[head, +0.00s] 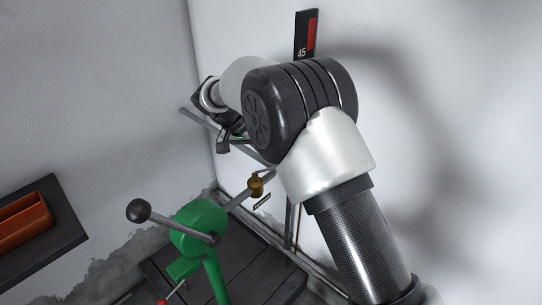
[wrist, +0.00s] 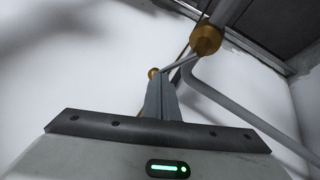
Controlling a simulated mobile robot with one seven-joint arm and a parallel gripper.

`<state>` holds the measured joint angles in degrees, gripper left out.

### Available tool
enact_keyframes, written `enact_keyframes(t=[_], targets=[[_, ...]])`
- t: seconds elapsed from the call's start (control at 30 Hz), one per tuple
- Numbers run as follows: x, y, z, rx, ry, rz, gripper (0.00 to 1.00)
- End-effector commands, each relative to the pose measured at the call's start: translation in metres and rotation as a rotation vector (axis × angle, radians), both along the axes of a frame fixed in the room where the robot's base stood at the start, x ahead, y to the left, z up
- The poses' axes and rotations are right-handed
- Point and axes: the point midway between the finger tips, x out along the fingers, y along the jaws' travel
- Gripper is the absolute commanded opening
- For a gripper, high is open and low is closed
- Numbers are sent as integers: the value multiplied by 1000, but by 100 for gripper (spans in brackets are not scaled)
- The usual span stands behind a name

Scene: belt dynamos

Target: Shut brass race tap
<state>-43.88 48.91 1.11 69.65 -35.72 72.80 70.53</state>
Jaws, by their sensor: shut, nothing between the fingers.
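The brass race tap (wrist: 205,38) shows in the wrist view as a round brass body on a grey pipe. A thin grey lever runs from it down to the left, ending in a small brass knob (wrist: 153,73). My gripper (wrist: 166,84) is shut and empty. Its fingertips appear close beside the knob and lever; I cannot tell whether they touch. In the head view the brass tap (head: 256,186) sits on the pipe by the wall, with its lever partly hidden by my arm. My fingers cannot be made out clearly there.
A green machine (head: 197,226) with a black-knobbed crank (head: 138,211) stands left of the tap. A dark shelf (head: 75,240) with an orange-brown box (head: 25,225) is at far left. A red-and-black gauge marked 45 (head: 306,36) hangs on the wall above.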

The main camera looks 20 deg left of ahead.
Motion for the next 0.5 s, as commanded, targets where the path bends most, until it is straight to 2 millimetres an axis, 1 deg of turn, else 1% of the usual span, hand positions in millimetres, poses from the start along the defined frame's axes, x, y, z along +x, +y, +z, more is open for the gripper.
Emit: enact_keyframes(t=[0.23,0.5], targets=[[-11,-8,-1,-5,4,-235,0],[-24,-13,0,-4,4,-492,0]])
